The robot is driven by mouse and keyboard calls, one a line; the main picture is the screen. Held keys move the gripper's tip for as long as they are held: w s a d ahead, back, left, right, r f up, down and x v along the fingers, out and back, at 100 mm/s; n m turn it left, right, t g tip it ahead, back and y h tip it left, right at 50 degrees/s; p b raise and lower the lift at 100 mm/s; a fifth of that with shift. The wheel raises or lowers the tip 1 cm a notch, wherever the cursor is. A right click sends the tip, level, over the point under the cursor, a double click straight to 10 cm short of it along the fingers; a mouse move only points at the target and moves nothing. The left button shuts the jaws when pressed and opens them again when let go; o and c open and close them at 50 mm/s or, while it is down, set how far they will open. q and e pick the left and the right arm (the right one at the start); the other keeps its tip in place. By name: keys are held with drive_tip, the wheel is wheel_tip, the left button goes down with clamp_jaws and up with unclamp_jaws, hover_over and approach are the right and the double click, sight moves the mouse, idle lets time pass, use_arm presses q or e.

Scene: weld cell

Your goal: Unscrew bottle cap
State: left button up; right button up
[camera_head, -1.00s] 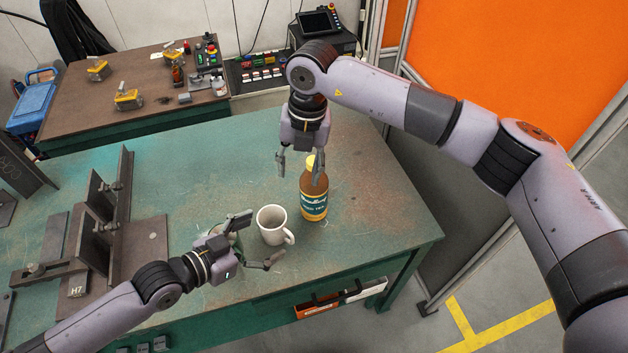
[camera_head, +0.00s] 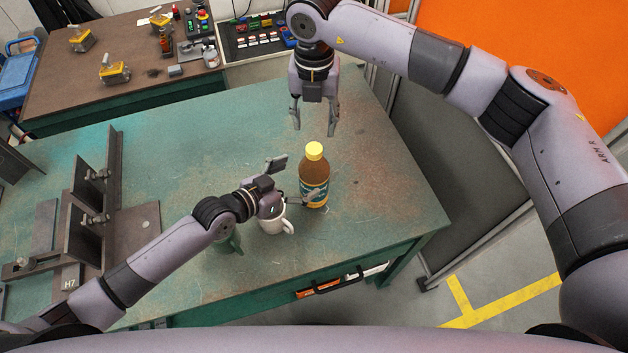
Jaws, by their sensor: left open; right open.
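A brown bottle (camera_head: 318,172) with a yellow cap (camera_head: 314,151) and a teal label stands upright on the green table (camera_head: 370,215), right of the white mug. The cap is on the bottle. My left gripper (camera_head: 293,180) is open, just left of the bottle, with its fingers reaching towards it; I cannot tell whether one touches it. My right gripper (camera_head: 315,128) is open and empty, its fingertips above and behind the cap in the picture.
A white mug (camera_head: 274,225) stands partly hidden below my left gripper. A green mug (camera_head: 232,243) is beside it, under my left arm. A dark metal fixture (camera_head: 100,215) takes up the table's left. A brown bench (camera_head: 120,85) stands behind.

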use_arm(q)
drive_tip(key=x, duration=0.4)
drive_tip(key=shift+s+d+r, duration=0.1)
drive_tip(key=shift+d, duration=0.15)
use_arm(e)
drive_tip(key=shift+s+r, duration=0.2)
drive_tip(key=shift+s, duration=0.15)
use_arm(q)
drive_tip(key=shift+x, duration=0.95)
use_arm(e)
drive_tip(key=shift+w+f, duration=0.1)
drive_tip(key=shift+w, duration=0.15)
use_arm(q)
drive_tip(key=shift+a, duration=0.1)
drive_tip(key=shift+c, duration=0.5)
use_arm(e)
drive_tip(key=shift+s, duration=0.2)
